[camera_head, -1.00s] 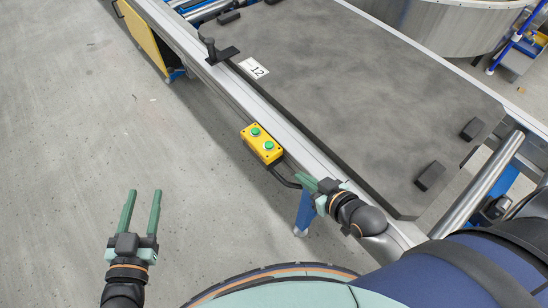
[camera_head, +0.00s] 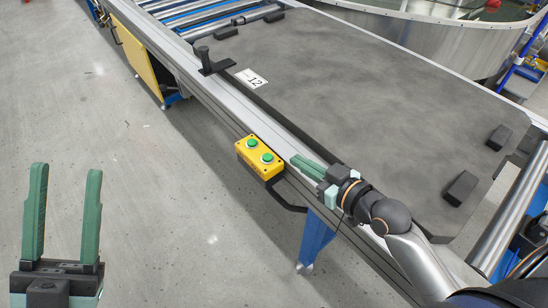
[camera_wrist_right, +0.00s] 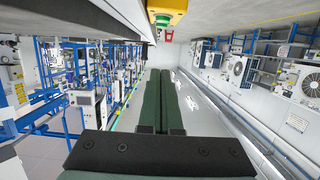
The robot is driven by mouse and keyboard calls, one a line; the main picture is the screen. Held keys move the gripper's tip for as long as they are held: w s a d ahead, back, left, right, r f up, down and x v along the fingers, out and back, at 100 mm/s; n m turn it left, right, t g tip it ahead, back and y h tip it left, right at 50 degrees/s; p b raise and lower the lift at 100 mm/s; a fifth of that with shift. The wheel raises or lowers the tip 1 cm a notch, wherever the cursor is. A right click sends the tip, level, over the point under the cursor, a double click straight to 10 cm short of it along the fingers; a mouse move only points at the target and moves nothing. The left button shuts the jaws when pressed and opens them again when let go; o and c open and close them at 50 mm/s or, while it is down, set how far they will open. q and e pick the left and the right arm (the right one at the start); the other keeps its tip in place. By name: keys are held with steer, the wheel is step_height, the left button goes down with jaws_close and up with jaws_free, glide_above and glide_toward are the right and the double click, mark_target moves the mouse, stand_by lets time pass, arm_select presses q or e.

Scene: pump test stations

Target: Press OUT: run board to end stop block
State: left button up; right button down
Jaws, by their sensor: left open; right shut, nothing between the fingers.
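A yellow button box (camera_head: 259,166) with two green buttons, one farther (camera_head: 252,142) and one nearer (camera_head: 267,158), sits on the outer side of the conveyor rail. Neither button carries a readable label. My right gripper (camera_head: 293,160) is shut and empty, its fingertips just right of the nearer button, apparently apart from the box. The right wrist view shows the shut fingers (camera_wrist_right: 164,100) and part of the yellow box (camera_wrist_right: 168,8) at the top edge. The dark grey board (camera_head: 370,100), labelled 12, lies on the conveyor. My left gripper (camera_head: 66,170) is open and empty over the floor.
A black upright post on a bracket (camera_head: 208,63) stands at the board's left edge. Small black blocks (camera_head: 460,188) sit at the board's corners. Bare rollers (camera_head: 205,14) show beyond the board. A metal tank (camera_head: 420,40) stands behind. The floor at left is clear.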

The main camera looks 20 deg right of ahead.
steer(key=shift+w, duration=0.1)
steer(key=b, duration=0.3)
glide_above(274, 165)
steer(key=f, duration=0.3)
steer(key=shift+w+a, duration=0.15)
steer(key=shift+w, duration=0.1)
steer(key=f, duration=0.1)
steer(key=f+b, duration=0.1)
steer(key=shift+s+f, duration=0.2)
steer(key=shift+f, duration=0.15)
steer(key=shift+f+b, duration=0.45)
arm_select(q)
steer(key=f, duration=0.4)
steer(key=shift+s+d+f, duration=0.1)
steer(key=shift+d+f, duration=0.1)
steer(key=shift+d, duration=0.1)
